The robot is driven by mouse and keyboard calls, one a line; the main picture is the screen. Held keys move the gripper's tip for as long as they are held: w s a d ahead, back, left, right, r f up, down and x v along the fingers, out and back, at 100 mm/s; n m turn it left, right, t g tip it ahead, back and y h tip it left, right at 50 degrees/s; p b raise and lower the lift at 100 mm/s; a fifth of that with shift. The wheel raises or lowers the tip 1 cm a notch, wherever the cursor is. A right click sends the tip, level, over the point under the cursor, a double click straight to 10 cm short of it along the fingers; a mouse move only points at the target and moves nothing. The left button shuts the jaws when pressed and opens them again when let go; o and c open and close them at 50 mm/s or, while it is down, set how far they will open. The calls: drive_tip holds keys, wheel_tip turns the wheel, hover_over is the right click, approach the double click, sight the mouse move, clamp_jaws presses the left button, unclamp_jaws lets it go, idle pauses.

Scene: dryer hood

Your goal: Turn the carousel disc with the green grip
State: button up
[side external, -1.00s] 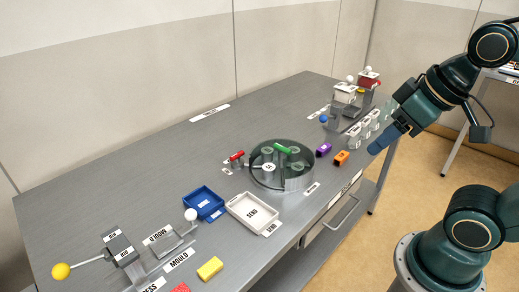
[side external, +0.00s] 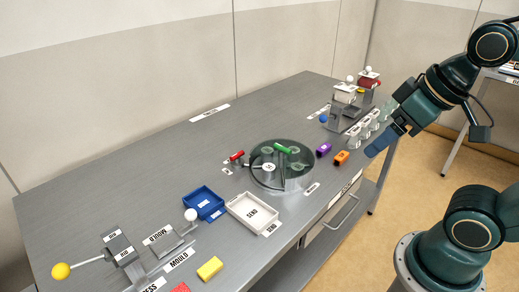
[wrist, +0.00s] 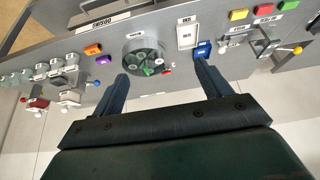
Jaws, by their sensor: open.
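The carousel disc (side external: 266,181) is a dark, see-through round disc near the front edge of the bench. Its green grip (side external: 283,149) is a short bar on top, toward the back. In the wrist view, the disc (wrist: 133,45) lies beyond the fingertips, with the green grip (wrist: 148,71) between their lines. My gripper (side external: 371,151) hangs off the bench's front edge, to the right of the disc and apart from it. In the wrist view, my gripper (wrist: 160,70) has its two fingers wide apart with nothing between them.
Purple (side external: 323,150) and orange (side external: 341,157) blocks lie right of the disc. A red handle (side external: 237,156) is at its left. The white SEND tray (side external: 232,205) and a blue tray (side external: 190,206) stand to the front left. The back middle of the bench is clear.

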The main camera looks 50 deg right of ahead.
drive_tip(key=w+d+r+m+g, duration=0.1)
drive_tip(key=w+r+m, duration=0.25)
drive_tip(key=w, duration=0.35)
drive_tip(key=m+g, duration=0.5)
drive_tip(key=m, duration=0.9)
hover_over(283, 147)
wheel_tip(283, 147, down, 10)
drive_tip(key=shift+w+f+m, duration=0.15)
drive_tip(key=shift+f+m, duration=0.1)
drive_tip(key=shift+f, duration=0.15)
drive_tip(key=shift+f, duration=0.1)
wheel_tip(283, 147, down, 14)
drive_tip(key=shift+r, duration=0.2)
